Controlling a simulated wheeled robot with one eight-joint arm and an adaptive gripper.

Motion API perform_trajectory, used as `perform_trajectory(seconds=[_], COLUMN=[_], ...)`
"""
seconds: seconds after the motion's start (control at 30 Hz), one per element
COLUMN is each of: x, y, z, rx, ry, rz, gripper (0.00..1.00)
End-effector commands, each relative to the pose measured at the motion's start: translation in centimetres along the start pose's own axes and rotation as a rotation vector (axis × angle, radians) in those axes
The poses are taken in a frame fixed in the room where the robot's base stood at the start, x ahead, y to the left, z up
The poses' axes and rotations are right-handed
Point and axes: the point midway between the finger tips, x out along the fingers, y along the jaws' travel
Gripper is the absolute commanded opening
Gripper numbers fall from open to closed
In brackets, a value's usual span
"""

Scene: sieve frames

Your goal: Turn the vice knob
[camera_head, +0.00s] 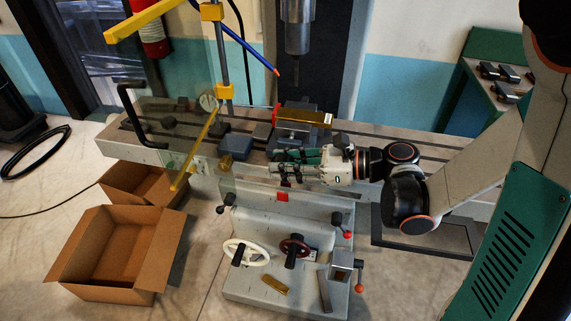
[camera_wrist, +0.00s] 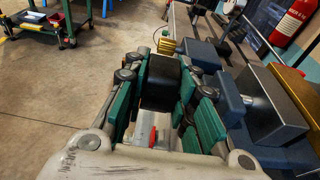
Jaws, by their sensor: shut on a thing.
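The vice (camera_head: 292,134) is a grey-blue block on the machine table, with a gold bar (camera_head: 305,116) lying across its top. In the wrist view the vice (camera_wrist: 268,105) and the gold bar (camera_wrist: 298,88) are at the right. My gripper (camera_head: 277,163) is at the front of the vice, its green-padded fingers pointing left. In the wrist view my gripper (camera_wrist: 160,72) is shut on a black knob (camera_wrist: 161,84), which sits between the green pads. In the head view the fingers mostly hide the knob.
The long machine table (camera_head: 390,150) runs behind my gripper. A clear guard with a yellow edge (camera_head: 196,150) stands to the left. Handwheels (camera_head: 246,252) and levers are on the machine front below. Open cardboard boxes (camera_head: 108,250) stand on the floor at left.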

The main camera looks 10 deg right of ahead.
Motion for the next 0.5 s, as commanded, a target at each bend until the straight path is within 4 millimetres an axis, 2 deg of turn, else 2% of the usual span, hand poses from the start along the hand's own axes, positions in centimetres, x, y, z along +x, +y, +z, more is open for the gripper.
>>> perform_trajectory(seconds=[0.03,0.1,0.5], x=[0.01,0.02,-0.3], y=[0.01,0.01,0.0], z=[-0.1,-0.09,-0.04], rx=[0.0,0.0,0.0], ry=[0.003,0.003,0.001], rz=[0.0,0.0,0.0], gripper=[0.29,0.45,0.45])
